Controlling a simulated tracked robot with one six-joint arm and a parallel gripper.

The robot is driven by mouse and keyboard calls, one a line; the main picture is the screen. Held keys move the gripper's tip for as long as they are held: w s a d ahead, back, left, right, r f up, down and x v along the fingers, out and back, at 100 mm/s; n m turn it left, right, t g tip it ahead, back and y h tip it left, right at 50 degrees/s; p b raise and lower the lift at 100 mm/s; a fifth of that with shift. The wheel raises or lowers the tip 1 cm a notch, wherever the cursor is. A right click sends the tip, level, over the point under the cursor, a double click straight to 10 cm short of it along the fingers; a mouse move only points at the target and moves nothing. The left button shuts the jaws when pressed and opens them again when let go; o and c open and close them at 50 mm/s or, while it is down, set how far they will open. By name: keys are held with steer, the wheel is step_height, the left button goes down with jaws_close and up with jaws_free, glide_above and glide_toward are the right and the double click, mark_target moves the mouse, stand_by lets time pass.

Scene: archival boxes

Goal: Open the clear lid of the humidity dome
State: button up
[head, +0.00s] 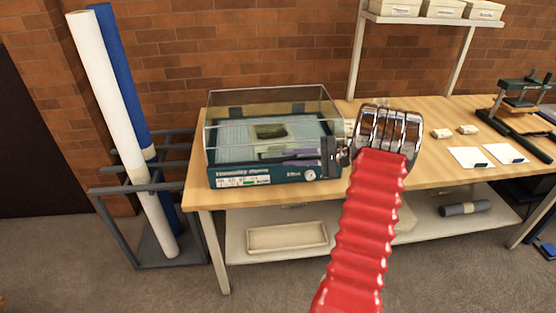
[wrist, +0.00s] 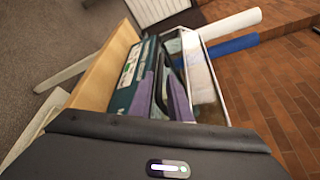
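The humidity dome (head: 240,177) has a teal base and stands on the left part of the wooden bench. Its clear lid (head: 225,105) is down over the base, with papers visible inside. My gripper (head: 303,155) reaches in from the right at the front of the dome, close to the lid's front edge. In the wrist view the purple fingers (wrist: 160,100) are beside the teal front of the base (wrist: 135,75) and the lid (wrist: 203,80). A dark strip shows between the fingers. I cannot tell whether they touch or grip it.
White and blue rolls (head: 125,130) stand in a grey rack left of the bench (head: 425,180). A shelf with boxes (head: 395,8) is above. Cards (head: 467,157) and a press (head: 525,110) lie to the right. A shallow tray (head: 287,237) sits below.

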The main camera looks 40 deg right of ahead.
mark_target(285, 158)
steer(key=shift+x, duration=2.4)
steer(key=shift+c, duration=0.4)
jaws_close()
